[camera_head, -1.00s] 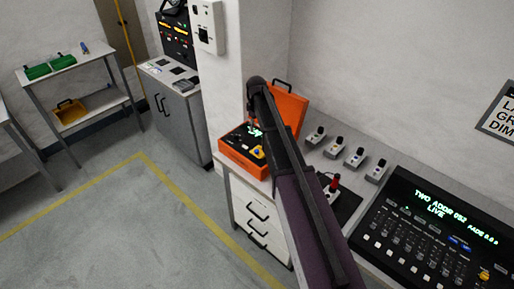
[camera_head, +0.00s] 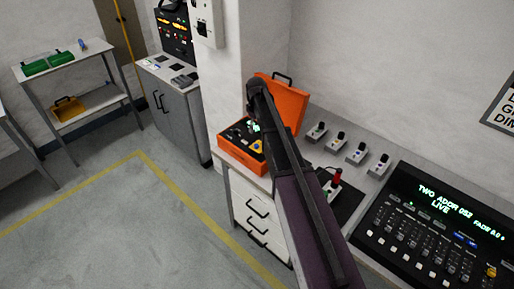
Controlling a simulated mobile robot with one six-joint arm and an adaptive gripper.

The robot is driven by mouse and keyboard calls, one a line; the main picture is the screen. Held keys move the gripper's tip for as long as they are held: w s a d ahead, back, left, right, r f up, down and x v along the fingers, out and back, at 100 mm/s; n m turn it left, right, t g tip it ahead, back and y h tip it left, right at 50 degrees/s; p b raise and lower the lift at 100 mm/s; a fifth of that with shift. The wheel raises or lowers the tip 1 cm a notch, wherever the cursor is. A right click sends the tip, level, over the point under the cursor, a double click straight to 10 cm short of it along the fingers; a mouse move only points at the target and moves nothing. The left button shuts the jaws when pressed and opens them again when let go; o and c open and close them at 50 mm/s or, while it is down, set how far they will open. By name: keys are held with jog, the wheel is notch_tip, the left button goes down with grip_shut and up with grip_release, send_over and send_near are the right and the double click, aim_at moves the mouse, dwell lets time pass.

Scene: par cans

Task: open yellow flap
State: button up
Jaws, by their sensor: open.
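An orange case (camera_head: 241,157) stands on the worktop with its lid (camera_head: 291,104) raised at the back. Inside is a dark panel with a green lit display (camera_head: 254,127) and small controls. My arm crosses in front of the lid and hides part of the gripper and case.
Several small grey switch boxes (camera_head: 337,142) stand in a row right of the case. A red-handled lever (camera_head: 334,181) stands on a black mat beside my arm. A black lighting console (camera_head: 430,225) fills the right of the worktop. The floor at left is clear.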

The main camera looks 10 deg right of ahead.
aim_at(257, 145)
jog(key=shift+f+b, duration=4.7)
jog(key=shift+f, duration=0.3)
grip_shut()
jog(key=shift+d, duration=0.15)
